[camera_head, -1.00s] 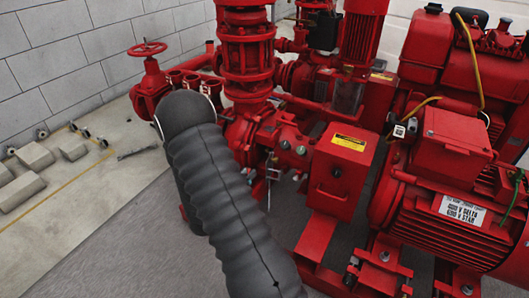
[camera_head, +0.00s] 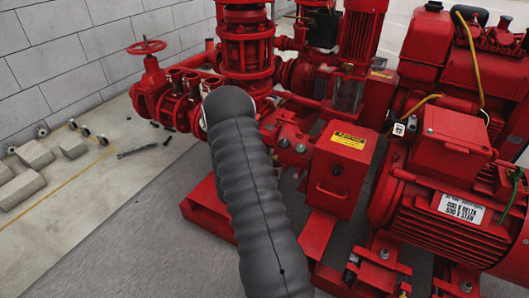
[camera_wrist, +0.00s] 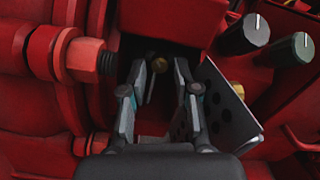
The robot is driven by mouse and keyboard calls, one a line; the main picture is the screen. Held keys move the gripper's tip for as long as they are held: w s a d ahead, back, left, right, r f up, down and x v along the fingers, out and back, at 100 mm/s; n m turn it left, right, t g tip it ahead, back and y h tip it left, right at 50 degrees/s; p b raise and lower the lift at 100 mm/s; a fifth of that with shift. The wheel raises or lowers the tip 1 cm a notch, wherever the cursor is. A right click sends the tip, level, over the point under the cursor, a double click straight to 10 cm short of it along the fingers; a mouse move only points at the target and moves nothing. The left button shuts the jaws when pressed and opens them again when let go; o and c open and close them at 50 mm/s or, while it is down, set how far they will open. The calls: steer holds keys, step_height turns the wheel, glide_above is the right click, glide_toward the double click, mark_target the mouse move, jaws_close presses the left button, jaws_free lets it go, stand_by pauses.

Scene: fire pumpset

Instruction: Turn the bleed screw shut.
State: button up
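In the wrist view my gripper (camera_wrist: 160,72) reaches in under a dark recess of the red pump, with its two fingers apart. In the head view my gripper and the screw are hidden behind my grey arm.
A red bolt (camera_wrist: 82,60) stands close left of the fingers. A perforated metal plate (camera_wrist: 215,112) is close on the right, near two dark knobs (camera_wrist: 243,34). In the head view a red box with a yellow label (camera_head: 340,165) and a motor (camera_head: 455,225) are to the right.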

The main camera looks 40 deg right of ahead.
steer(key=shift+w+d, duration=0.15)
steer(key=shift+d, duration=0.25)
jaws_close()
steer(key=shift+f+b, duration=0.1)
steer(key=shift+b, duration=0.25)
steer(key=m+b, duration=0.6)
steer(key=shift+b, duration=0.35)
